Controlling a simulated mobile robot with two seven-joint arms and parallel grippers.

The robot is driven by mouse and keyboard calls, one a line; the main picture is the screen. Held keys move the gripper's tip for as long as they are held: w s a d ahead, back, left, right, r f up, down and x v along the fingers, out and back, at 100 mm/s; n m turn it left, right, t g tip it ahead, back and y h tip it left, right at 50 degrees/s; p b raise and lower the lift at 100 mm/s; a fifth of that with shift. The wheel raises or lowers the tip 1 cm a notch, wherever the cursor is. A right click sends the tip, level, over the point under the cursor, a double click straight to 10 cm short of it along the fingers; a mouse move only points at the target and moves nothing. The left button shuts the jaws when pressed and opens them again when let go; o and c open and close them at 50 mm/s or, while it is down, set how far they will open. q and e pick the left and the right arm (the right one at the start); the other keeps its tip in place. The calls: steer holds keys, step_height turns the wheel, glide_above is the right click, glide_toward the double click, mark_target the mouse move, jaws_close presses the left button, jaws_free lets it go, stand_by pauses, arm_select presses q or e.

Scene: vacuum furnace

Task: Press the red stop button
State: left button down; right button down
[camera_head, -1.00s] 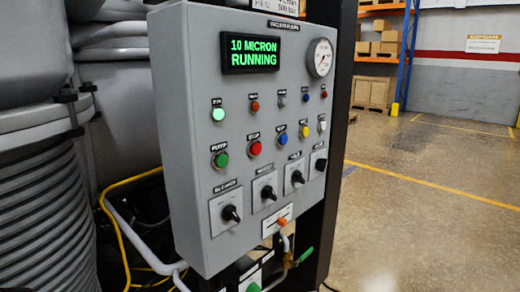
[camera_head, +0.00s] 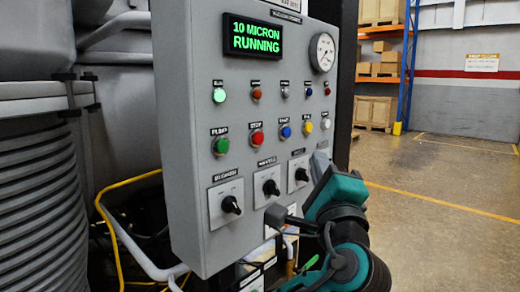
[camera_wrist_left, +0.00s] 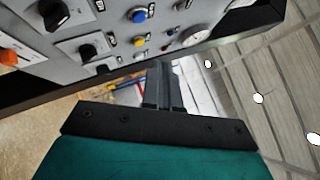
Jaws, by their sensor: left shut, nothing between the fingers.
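The red stop button (camera_head: 257,138) sits on the front of the grey control panel (camera_head: 195,130) in the head view, between a green button (camera_head: 221,146) and a blue button (camera_head: 285,132). Nothing covers it. My left gripper (camera_head: 320,160) is in front of the panel's lower right part, to the right of and below the stop button and apart from it. Its dark fingers are shut and empty in the wrist view (camera_wrist_left: 160,68). The stop button cannot be made out in the wrist view. My right gripper is not in view.
The panel display (camera_head: 253,37) reads "10 MICRON RUNNING". Black rotary knobs (camera_head: 231,204) stick out below the buttons. A gauge (camera_head: 323,51) sits at top right. A yellow cable (camera_head: 115,225) runs at lower left. Open floor (camera_head: 440,180) lies to the right.

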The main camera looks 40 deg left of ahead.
mark_target(259, 139)
arm_select(q)
steer(key=shift+s+a+r+n+g+y, duration=0.1)
steer(key=shift+s+r+n+g+y, duration=0.2)
steer(key=shift+r+y, duration=0.25)
steer(key=shift+s+a+r+n+g+y, duration=0.1)
steer(key=shift+s+r+g+y, duration=0.1)
steer(key=shift+s+r+y, duration=0.25)
steer(key=shift+w, duration=0.1)
steer(key=a+b, duration=0.1)
steer(key=a, duration=0.7)
steer(key=shift+w+a, duration=0.35)
steer(key=shift+a, duration=0.05)
steer(key=shift+a, duration=0.1)
stand_by(1.1)
steer(key=shift+a, duration=0.3)
steer(key=shift+w+a, duration=0.1)
steer(key=shift+a, duration=0.25)
stand_by(0.6)
steer(key=shift+d, duration=0.75)
